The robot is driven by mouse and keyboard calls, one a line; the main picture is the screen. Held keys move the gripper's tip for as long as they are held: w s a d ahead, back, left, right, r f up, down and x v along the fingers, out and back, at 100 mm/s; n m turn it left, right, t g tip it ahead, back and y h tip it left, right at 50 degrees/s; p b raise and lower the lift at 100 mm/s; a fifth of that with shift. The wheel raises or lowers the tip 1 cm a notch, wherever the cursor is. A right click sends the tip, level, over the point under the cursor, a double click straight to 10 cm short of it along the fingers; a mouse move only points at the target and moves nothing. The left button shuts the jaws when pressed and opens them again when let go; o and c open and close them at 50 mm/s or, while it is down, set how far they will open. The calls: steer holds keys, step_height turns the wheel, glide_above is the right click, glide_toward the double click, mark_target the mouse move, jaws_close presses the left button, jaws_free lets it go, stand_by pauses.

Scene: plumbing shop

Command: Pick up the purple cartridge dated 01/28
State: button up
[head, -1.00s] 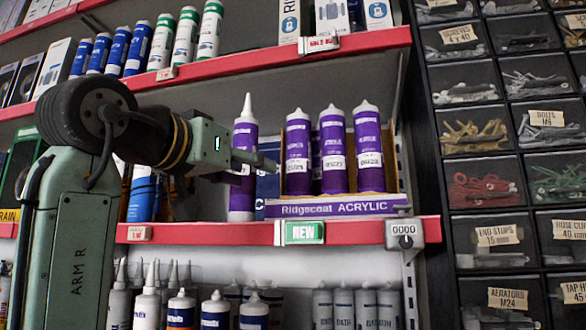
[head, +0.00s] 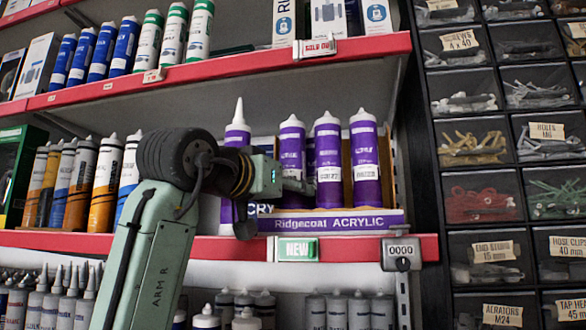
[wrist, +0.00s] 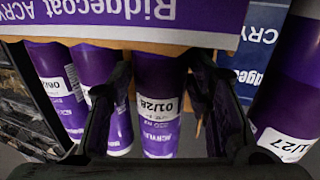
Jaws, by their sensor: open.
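The purple cartridge dated 01/28 (wrist: 158,110) stands upright in the display tray, its white date label showing upside down in the wrist view. In the head view it is the leftmost purple cartridge in the tray (head: 292,150), its lower part partly covered by my gripper (head: 300,186). My gripper (wrist: 160,85) is open, with one finger on each side of this cartridge in the wrist view. I cannot tell whether either finger touches it. Other purple cartridges (head: 328,150) (head: 364,150) stand close beside it in the tray.
The tray's front reads Ridgecoat ACRYLIC (head: 330,222). A long-nozzled purple cartridge (head: 237,130), its date ending in /27, stands left of the tray. The red shelf edge (head: 350,248) runs below, an upper shelf (head: 230,66) above. Drawers of small parts (head: 480,195) stand at right.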

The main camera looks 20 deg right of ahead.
steer(key=shift+w+d, duration=0.25)
jaws_close()
stand_by(0.4)
